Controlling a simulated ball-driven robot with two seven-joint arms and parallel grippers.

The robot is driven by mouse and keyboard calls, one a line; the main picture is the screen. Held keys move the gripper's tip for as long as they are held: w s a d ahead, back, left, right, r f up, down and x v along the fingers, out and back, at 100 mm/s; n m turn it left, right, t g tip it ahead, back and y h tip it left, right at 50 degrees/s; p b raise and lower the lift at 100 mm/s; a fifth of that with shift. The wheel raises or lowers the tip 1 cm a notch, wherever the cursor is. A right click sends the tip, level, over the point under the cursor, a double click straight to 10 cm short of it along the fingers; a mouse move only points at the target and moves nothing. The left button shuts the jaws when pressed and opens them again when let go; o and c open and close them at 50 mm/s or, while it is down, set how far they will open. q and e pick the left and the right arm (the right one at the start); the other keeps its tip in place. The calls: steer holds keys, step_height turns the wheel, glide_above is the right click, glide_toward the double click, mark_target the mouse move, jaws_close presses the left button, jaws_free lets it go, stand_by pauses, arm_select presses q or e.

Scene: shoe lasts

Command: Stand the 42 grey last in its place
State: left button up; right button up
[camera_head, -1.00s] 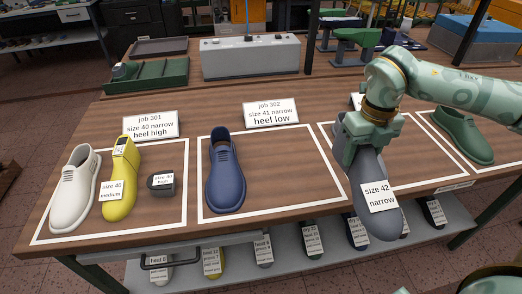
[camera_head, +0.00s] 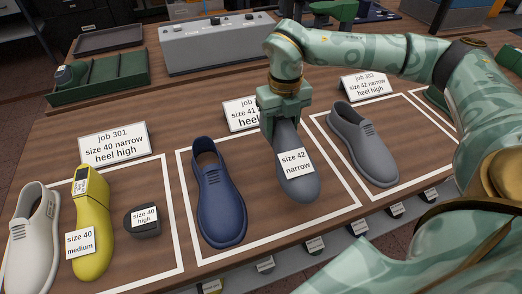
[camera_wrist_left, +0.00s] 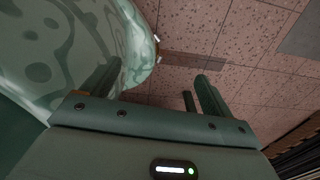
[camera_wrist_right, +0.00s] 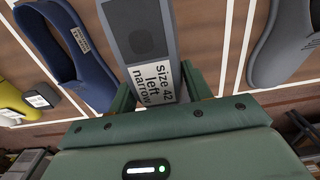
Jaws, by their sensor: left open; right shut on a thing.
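The grey last (camera_head: 300,188) carries a label reading size 42 narrow. My right gripper (camera_head: 284,112) is shut on its upper end and holds it over the middle frame, right of the blue shoe (camera_head: 217,195). Whether it touches the table is unclear. In the right wrist view the last (camera_wrist_right: 138,38) sits between the fingers, with a label reading size 42 left narrow. A grey shoe (camera_head: 362,145) stands in the right frame by the job 303 card (camera_head: 364,84), size 42 narrow, heel high. My left gripper (camera_wrist_left: 158,80) is open and empty, with floor beyond it.
The left frame holds a white shoe (camera_head: 32,235), a yellow last (camera_head: 92,230) and a dark heel piece (camera_head: 142,221) by the job 301 card (camera_head: 114,146). My gripper partly hides the middle card (camera_head: 240,113). A green tray (camera_head: 105,82) and a grey box (camera_head: 215,45) stand behind.

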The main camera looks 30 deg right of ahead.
steer(key=w+a+f, duration=0.1)
steer(key=f, duration=0.2)
steer(key=w+a+f+b, duration=0.1)
steer(key=f, duration=0.2)
steer(key=a+f+b, duration=0.1)
steer(key=f, duration=0.2)
steer(key=shift+w+a, duration=0.2)
steer(key=shift+w, duration=0.2)
arm_select(q)
step_height(320, 180, down, 3)
steer(key=shift+w+r, duration=0.1)
steer(key=shift+r, duration=0.05)
arm_select(e)
steer(key=shift+r, duration=0.15)
steer(key=o, duration=1.5)
arm_select(q)
steer(key=r+p, duration=0.2)
steer(key=r, duration=0.1)
steer(key=shift+w+p, duration=0.3)
steer(key=shift+w, duration=0.05)
arm_select(e)
step_height(320, 180, up, 12)
